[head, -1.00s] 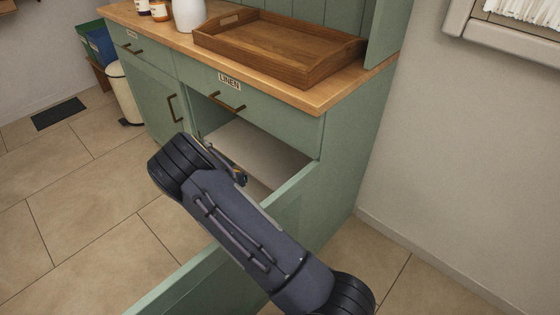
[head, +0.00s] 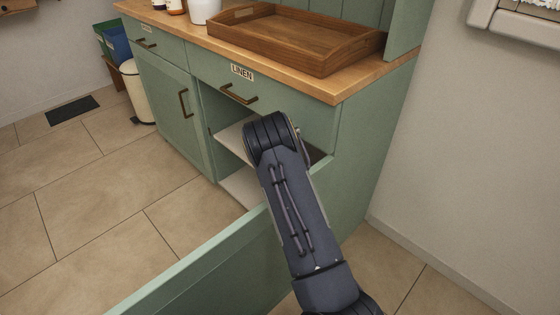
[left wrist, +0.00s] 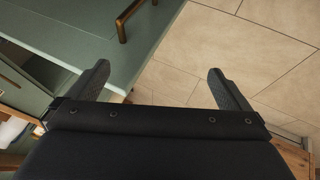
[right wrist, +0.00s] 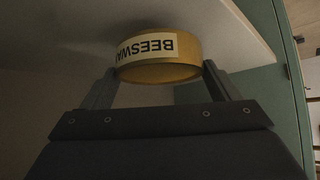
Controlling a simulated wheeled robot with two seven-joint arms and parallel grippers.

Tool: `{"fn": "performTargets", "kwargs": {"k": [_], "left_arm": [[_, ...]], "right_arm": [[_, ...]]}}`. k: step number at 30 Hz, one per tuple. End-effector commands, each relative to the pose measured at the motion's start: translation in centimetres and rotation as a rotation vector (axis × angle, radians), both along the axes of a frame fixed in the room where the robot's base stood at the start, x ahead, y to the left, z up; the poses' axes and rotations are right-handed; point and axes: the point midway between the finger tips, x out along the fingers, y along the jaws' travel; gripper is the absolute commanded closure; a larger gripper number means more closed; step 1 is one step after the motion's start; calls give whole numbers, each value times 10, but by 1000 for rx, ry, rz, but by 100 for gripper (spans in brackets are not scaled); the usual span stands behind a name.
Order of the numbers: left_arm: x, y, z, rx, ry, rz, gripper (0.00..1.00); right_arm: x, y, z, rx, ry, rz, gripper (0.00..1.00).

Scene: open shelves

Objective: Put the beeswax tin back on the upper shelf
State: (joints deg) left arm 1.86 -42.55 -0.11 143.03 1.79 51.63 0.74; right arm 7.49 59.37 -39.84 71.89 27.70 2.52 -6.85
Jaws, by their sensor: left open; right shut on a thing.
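The beeswax tin (right wrist: 160,62) is a round yellow tin with a pale lettered label, seen in the right wrist view. My right gripper (right wrist: 160,78) is shut on it, one finger at each side. A pale shelf board (right wrist: 215,25) lies close along the tin; I cannot tell whether they touch. In the head view my right arm reaches into the open green cupboard, hiding the gripper and tin. My left gripper (left wrist: 158,78) is open and empty near a green panel with a bronze handle.
The open cupboard door (head: 205,270) stands out towards me, below and left of my right arm. The LINEN drawer (head: 270,95) is shut above the opening. A wooden tray (head: 290,45) lies on the countertop.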

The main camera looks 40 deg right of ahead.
Motion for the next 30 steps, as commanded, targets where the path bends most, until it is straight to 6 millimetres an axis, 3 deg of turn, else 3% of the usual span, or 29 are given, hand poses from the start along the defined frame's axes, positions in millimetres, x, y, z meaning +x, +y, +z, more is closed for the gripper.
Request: {"fn": "performTargets", "kwargs": {"k": [6,13,25,26,30], "left_arm": [[0,0,-6,0,0,0,0],[0,0,-22,0,0,0,0],[0,0,-24,0,0,0,0],[0,0,-24,0,0,0,0],[0,0,-23,0,0,0,0]], "right_arm": [[1,-18,1,-4,-4,-2,63],[2,-16,-34,-3,-3,1,63],[2,-16,-38,-3,-3,1,63],[1,-16,-39,-1,0,1,16],[1,-15,-38,-1,0,1,0]]}}
